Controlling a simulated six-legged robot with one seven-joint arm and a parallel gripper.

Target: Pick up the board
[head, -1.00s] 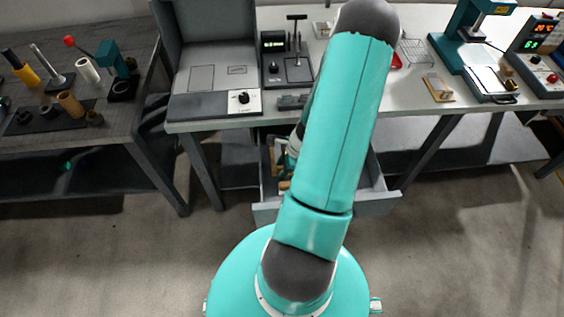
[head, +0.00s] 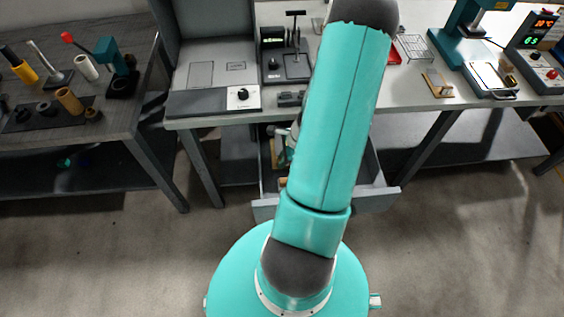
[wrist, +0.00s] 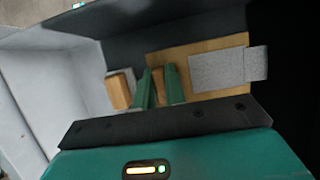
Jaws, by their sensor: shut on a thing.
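The board (wrist: 195,55) is a flat tan piece with a grey speckled patch on its right part, inside the open drawer in the wrist view. My gripper (wrist: 158,88) has two green fingers, shut on a narrow tan wooden part that looks to belong to the board; the join is not clear. The lower part of the board is hidden behind the gripper's dark front edge. In the head view my arm covers most of the drawer (head: 376,193), and the gripper is largely hidden.
A tan block (wrist: 119,90) lies left of the fingers, near the drawer's pale side wall (wrist: 50,90). The bench above (head: 410,95) holds instruments and a small tan piece (head: 437,84). A dark table (head: 80,130) with tools stands left. The floor in front is clear.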

